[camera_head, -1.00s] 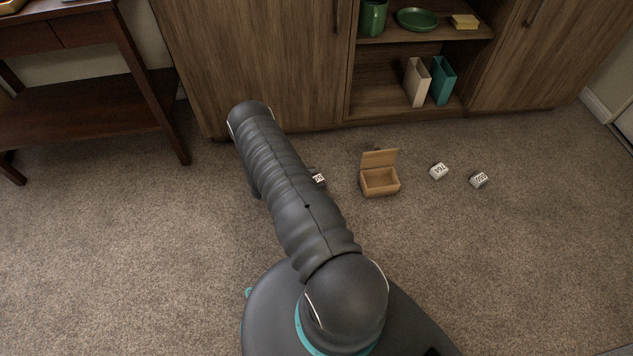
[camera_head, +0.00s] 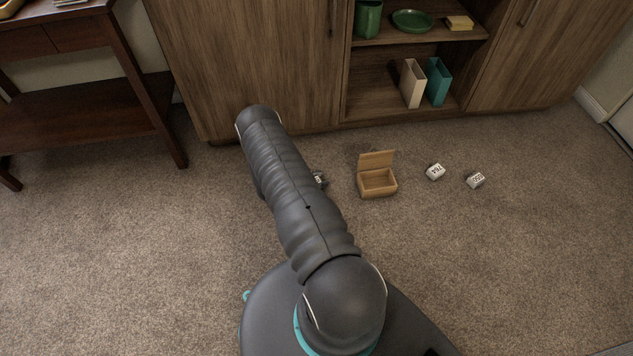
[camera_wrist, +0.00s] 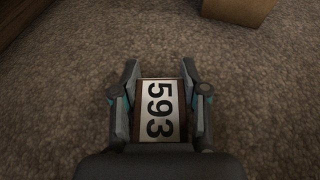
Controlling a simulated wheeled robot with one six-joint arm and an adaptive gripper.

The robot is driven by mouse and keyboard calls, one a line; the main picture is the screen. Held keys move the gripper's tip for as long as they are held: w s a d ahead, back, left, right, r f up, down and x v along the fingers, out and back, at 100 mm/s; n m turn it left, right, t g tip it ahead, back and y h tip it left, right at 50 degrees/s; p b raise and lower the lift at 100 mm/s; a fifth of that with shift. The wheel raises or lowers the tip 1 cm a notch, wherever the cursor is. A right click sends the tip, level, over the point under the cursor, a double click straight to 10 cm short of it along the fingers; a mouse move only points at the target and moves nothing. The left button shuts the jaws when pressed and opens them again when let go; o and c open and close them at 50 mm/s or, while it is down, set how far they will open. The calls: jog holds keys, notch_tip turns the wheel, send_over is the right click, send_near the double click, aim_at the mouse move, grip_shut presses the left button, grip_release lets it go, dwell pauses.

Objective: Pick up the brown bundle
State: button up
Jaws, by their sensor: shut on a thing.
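The brown bundle (camera_wrist: 160,112) has a white label reading 593 on its top face and brown edges. In the wrist view it sits between the two fingers of my gripper (camera_wrist: 160,74), which is shut on it, with a finger along each side. Carpet shows beyond it; I cannot tell how far the bundle is above the floor. In the head view my own arm hides most of the gripper, and only a small dark and white patch shows beside the arm.
An open wooden box (camera_head: 377,181) stands on the carpet right of my arm. Two white-labelled blocks (camera_head: 435,171) (camera_head: 475,181) lie farther right. A cabinet (camera_head: 245,60) stands behind, and a dark wooden table (camera_head: 85,110) is at the left. Carpet at the right front is clear.

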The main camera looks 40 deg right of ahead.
aim_at(319, 179)
jog(key=shift+r, duration=0.15)
notch_tip(319, 179, up, 4)
jog(key=shift+w+r+p, duration=0.1)
jog(key=shift+r+p, duration=0.05)
jog(key=shift+p, duration=0.2)
jog(key=s+d+r+p, duration=0.1)
jog(key=s+d+r, duration=0.4)
jog(key=s, duration=0.5)
jog(key=shift+s+d+r, duration=0.15)
jog(key=shift+d+r, duration=0.25)
jog(key=shift+r, duration=0.3)
jog(key=w+a+r+n+t+y+p, duration=0.1)
jog(key=w+a+r+n+t+y, duration=0.2)
jog(key=w+a+r+n+t, duration=1)
jog(key=w+a+r+n+t+y+p, duration=0.1)
jog(key=w+a+r+y, duration=0.2)
jog(key=a+r, duration=0.9)
jog(key=w+a+r+n+t+y+p, duration=0.1)
jog(key=w+a+r+n+y, duration=0.1)
jog(key=a+r, duration=1.1)
jog(key=shift+w+a+r+n+y, duration=0.3)
jog(key=shift+w+a+y, duration=0.3)
jog(key=shift+w+a, duration=0.55)
jog(key=shift+w+d, duration=0.1)
jog(key=shift+d, duration=0.1)
